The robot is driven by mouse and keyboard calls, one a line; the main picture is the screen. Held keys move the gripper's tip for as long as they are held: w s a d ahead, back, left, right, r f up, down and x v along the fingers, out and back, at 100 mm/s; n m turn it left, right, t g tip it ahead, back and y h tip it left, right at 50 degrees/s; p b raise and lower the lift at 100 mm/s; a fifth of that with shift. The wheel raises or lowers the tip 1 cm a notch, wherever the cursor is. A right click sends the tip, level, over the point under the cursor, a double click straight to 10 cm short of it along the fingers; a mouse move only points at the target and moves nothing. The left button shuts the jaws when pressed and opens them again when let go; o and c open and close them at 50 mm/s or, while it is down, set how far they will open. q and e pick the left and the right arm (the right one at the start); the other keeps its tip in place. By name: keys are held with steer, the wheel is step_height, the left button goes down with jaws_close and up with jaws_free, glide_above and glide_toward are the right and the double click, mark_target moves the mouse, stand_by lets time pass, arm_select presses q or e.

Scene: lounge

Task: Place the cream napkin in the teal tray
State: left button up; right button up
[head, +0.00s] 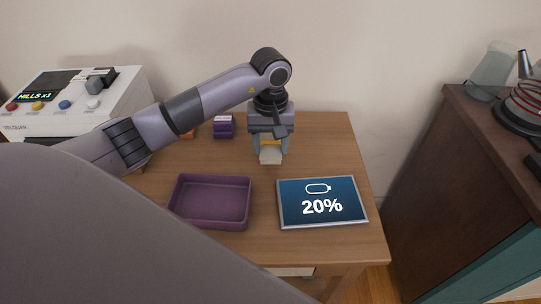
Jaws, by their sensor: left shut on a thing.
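My left gripper (270,147) reaches down over the back middle of the wooden table in the head view. It is shut on a small cream folded piece, the cream napkin (270,156), which shows at the fingertips. I cannot tell whether the napkin touches the table. No teal tray shows. The only open tray is a purple one (211,223), empty, on the table to the front left of the gripper. My right gripper is not in view.
A tablet (322,203) showing 20% lies right of the purple tray. A small purple box (223,126) stands at the back. A white console (75,98) with coloured buttons is at the left. A dark cabinet (450,170) stands right, beyond a gap.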

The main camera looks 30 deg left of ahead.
mark_target(271, 149)
arm_select(q)
step_height(271, 149, down, 4)
steer(key=shift+f, duration=0.25)
steer(key=o, duration=0.6)
steer(key=shift+f, duration=0.2)
steer(key=o, duration=0.4)
steer(key=shift+r, duration=0.1)
steer(key=shift+o, duration=0.2)
steer(key=shift+r, duration=0.1)
